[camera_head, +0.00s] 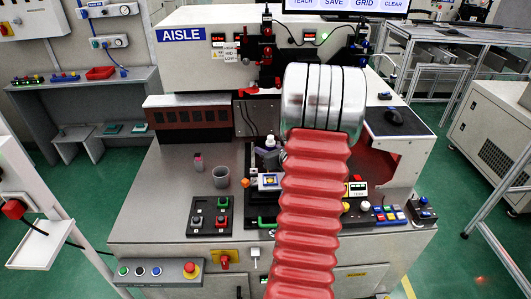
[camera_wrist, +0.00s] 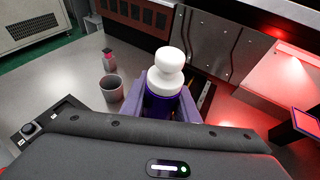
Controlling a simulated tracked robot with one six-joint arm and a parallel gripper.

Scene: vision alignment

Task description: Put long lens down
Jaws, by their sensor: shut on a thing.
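The long lens (camera_wrist: 166,70), with a white rounded top and a dark blue body, stands upright between the two purple fingers of my gripper (camera_wrist: 163,103) in the wrist view. The fingers are shut on its blue body. Its lower end is hidden behind my gripper's dark housing, so I cannot tell whether it touches anything below. In the head view its small white top (camera_head: 270,141) shows just left of my red arm, over the middle of the bench. My arm hides much of the area around it there.
A grey cup (camera_head: 221,177) and a small pink-capped bottle (camera_head: 198,161) stand on the bench to the left. A button box (camera_head: 209,216) sits in front of them. A brown-fronted unit (camera_head: 188,114) lies behind. The bench's left part is clear.

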